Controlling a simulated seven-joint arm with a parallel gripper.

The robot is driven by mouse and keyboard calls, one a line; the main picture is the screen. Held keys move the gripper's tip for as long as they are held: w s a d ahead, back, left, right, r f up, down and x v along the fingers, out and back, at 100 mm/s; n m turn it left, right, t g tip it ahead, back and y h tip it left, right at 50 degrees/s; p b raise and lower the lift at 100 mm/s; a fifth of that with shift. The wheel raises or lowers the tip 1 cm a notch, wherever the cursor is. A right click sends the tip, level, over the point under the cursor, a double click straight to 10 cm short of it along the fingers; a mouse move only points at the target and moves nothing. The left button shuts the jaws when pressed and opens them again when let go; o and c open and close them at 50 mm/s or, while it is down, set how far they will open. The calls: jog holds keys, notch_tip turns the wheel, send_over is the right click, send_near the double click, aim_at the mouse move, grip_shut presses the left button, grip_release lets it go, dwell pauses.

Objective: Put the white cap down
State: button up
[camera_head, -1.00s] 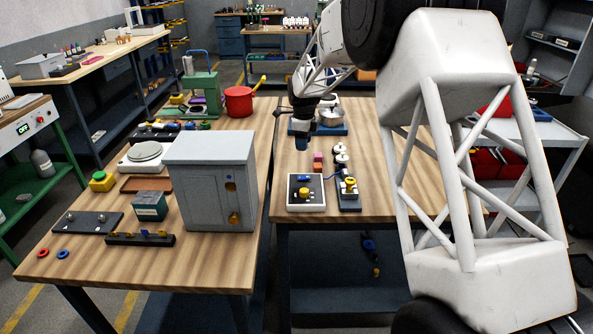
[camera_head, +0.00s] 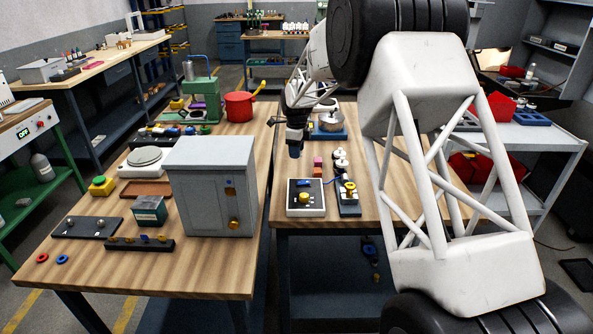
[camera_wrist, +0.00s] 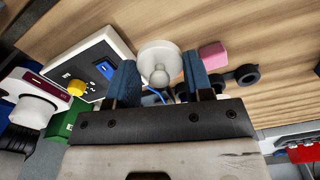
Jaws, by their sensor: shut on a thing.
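The white cap (camera_wrist: 158,62) shows in the wrist view as a round white disc with a small knob. It sits between the two blue fingers of my gripper (camera_wrist: 160,84), which is shut on it. In the head view my gripper (camera_head: 295,152) points down over the right-hand wooden table (camera_head: 290,180), left of the small pink and red blocks. The cap cannot be made out there. I cannot tell from these views how high the cap is above the table.
A control box (camera_head: 293,208) with a yellow knob stands close in front of my gripper. Beside it is a second small device (camera_head: 348,208). A pink block (camera_wrist: 212,55) and dark round parts (camera_wrist: 247,74) lie near the fingers. A grey cabinet (camera_head: 205,200) stands on the left table.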

aim_at(296, 174)
jog(key=shift+f, duration=1.45)
jog(key=shift+f, duration=0.15)
jog(key=shift+f, duration=2.4)
jog(key=shift+f, duration=0.1)
jog(key=o, duration=0.9)
notch_tip(296, 174, up, 12)
jog(key=shift+r, duration=0.15)
